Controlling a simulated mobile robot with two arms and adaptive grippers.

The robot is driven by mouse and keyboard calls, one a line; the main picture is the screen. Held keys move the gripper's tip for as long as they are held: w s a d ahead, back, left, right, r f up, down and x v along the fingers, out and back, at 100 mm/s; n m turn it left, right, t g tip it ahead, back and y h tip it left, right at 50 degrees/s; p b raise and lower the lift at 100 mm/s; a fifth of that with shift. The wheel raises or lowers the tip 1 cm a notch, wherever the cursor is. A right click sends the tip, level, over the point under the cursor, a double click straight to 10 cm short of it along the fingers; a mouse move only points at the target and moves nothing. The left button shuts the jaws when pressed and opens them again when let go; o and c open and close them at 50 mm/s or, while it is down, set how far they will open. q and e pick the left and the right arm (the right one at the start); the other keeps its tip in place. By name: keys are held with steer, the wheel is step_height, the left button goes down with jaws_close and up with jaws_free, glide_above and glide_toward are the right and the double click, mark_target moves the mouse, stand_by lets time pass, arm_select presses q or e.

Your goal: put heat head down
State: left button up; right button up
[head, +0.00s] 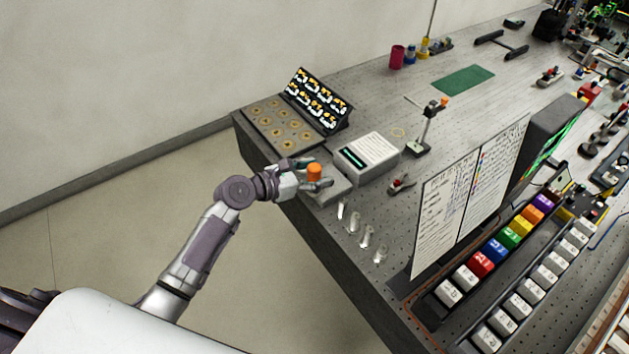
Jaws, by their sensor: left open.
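An orange cylinder (314,171), which may be the heat head, stands near the table's left edge in the head view, over or on a small grey base (328,194). My left gripper (318,175) reaches in from the left with its fingers open around the orange cylinder. I cannot tell whether a finger touches it. The fingers hide the cylinder's lower part. My right gripper is not in view.
A white box with a display (368,157) stands just right of the gripper. Several clear vials (366,237) stand nearer along the edge. A tray with round wells (278,124) and a black rack (319,101) are behind. A whiteboard (468,192) stands to the right.

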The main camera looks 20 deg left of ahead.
arm_select(q)
jaws_close()
stand_by(0.3)
steer(key=shift+r, duration=0.15)
